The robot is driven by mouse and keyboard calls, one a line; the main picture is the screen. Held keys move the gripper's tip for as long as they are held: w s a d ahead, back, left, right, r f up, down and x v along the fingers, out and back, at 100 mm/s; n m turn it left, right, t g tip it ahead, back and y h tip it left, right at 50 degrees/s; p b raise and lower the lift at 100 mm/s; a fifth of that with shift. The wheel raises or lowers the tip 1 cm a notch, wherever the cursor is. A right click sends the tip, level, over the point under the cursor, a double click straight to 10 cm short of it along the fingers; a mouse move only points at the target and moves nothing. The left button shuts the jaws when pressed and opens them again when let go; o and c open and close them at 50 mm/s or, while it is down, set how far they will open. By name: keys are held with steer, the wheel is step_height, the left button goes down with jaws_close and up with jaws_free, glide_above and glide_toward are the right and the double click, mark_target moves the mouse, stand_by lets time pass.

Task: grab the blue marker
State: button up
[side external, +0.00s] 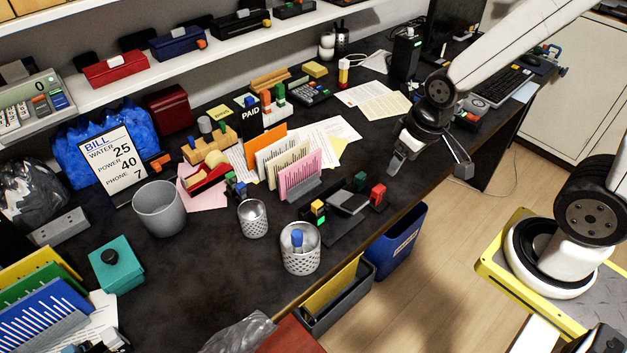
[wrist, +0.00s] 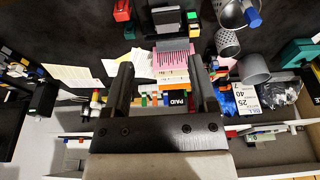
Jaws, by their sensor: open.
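The blue marker (side external: 297,238) stands in a silver mesh cup (side external: 301,263) near the front edge of the dark desk, with only its blue top end showing. In the wrist view the blue marker (wrist: 254,18) shows at the top right, at the mouth of the mesh cup (wrist: 231,13). My gripper (side external: 430,163) is open and empty above the desk's right part, well to the right of the cup and apart from it. Its two fingers also show wide apart in the wrist view (wrist: 160,66).
A smaller mesh cup (side external: 252,219) and a grey bin (side external: 159,208) stand left of the marker's cup. A pink-fronted file rack (side external: 300,177) and a black stand with coloured blocks (side external: 347,203) lie between the cup and my gripper. A shelf (side external: 190,58) runs along the back.

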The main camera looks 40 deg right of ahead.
steer(key=shift+w, duration=0.1)
steer(key=w+f+n+t, duration=0.3)
steer(key=w+f, duration=0.1)
steer(key=w, duration=0.2)
steer(key=n+t+y, duration=0.1)
steer(key=n+y, duration=0.8)
steer(key=y, duration=0.2)
glide_toward(302, 237)
steer(key=w+a+f, duration=0.3)
steer(key=shift+s+a+y, duration=0.25)
steer(key=shift+s+y, duration=0.05)
steer(key=shift+y, duration=0.1)
steer(key=shift+a, duration=0.1)
steer(key=shift+x, duration=1.25)
